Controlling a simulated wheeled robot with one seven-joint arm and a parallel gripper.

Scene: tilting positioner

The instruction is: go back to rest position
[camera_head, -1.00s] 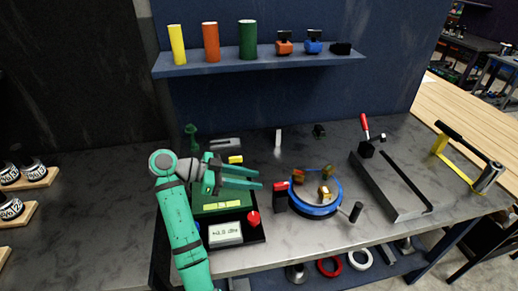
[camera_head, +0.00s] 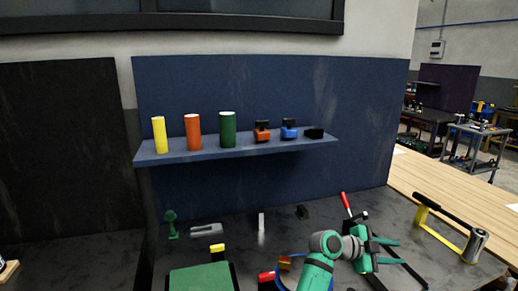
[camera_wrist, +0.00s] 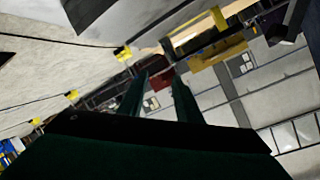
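My gripper (camera_head: 388,252) is at the lower right of the head view, above the right part of the workbench. Its two green fingers point right and stand apart with nothing between them. In the wrist view the fingers of my gripper (camera_wrist: 158,92) are also apart and empty, with the room's far side behind them. The tilting positioner with its blue ring (camera_head: 284,282) shows only in part at the bottom edge of the head view, partly hidden by my arm.
A red-handled clamp (camera_head: 346,204) stands close behind my gripper. A yellow-framed tool (camera_head: 440,226) lies at the right beside a metal cylinder (camera_head: 474,246). A blue shelf (camera_head: 240,148) holds coloured cylinders and small clamps. A green box (camera_head: 200,279) is at the bottom.

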